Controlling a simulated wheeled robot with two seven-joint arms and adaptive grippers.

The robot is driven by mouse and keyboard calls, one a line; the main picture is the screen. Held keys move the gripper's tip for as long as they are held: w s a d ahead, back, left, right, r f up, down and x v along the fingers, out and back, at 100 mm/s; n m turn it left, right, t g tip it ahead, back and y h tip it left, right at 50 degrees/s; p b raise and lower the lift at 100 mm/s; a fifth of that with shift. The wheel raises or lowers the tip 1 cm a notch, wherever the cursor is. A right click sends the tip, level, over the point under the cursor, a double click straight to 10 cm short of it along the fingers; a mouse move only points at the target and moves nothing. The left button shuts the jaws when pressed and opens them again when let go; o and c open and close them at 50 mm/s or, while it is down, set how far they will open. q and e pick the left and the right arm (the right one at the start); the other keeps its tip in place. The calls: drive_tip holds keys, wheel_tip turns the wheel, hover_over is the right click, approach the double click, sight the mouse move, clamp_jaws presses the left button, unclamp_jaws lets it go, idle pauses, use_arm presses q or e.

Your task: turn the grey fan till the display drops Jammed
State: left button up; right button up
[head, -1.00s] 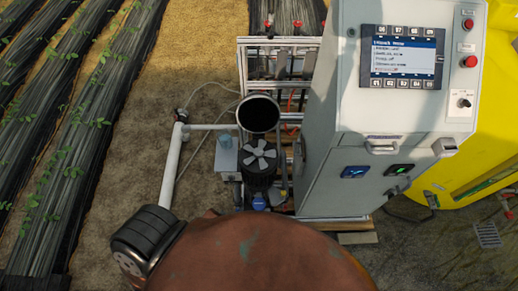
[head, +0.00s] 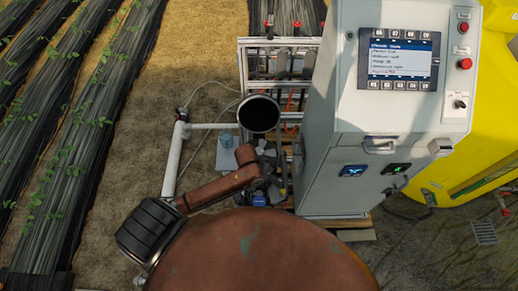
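The display (head: 400,58) is lit on the upper face of the grey cabinet, with a blue header and several lines too small to read surely. The grey fan sits on the motor below the round black opening; it is mostly hidden behind my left arm and gripper. My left gripper (head: 268,160) is a dark shape over the fan at the end of my brown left arm. Whether its fingers touch the fan or are open or shut cannot be made out. My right gripper is not in view.
The grey cabinet (head: 330,165) stands close on the right of the fan. A black-mouthed pipe (head: 259,114) stands just behind it, and a white pipe (head: 174,160) runs on the left. A yellow tank (head: 495,140) is at the far right. Crop rows lie left.

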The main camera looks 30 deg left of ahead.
sight(259, 151)
use_arm(q)
drive_tip(key=w+a+r+n, duration=0.1)
drive_tip(key=w+r, duration=0.1)
drive_tip(key=w+a+r+n+g+y, duration=0.1)
drive_tip(key=w+a+r, duration=0.1)
drive_tip(key=w+a+r+n+g, duration=0.1)
drive_tip(key=w+a+r, duration=0.1)
drive_tip(key=shift+w+y, duration=0.25)
drive_tip(key=shift+y, duration=0.15)
drive_tip(key=w+a+r+n, duration=0.2)
drive_tip(key=a, duration=0.1)
drive_tip(key=w+a+r+n, duration=0.1)
drive_tip(key=a, duration=0.1)
drive_tip(key=shift+a+r+g+y, duration=0.2)
drive_tip(key=shift+g+y, duration=0.1)
drive_tip(key=shift+y, duration=0.1)
drive_tip(key=shift+w+a+r, duration=0.1)
drive_tip(key=shift+a, duration=0.15)
drive_tip(key=shift+a+f+n, duration=0.1)
drive_tip(key=shift+f+n, duration=0.2)
wheel_tip(259, 151, down, 7)
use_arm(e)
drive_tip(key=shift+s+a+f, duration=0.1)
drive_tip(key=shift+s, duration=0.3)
use_arm(q)
drive_tip(key=shift+c, duration=0.7)
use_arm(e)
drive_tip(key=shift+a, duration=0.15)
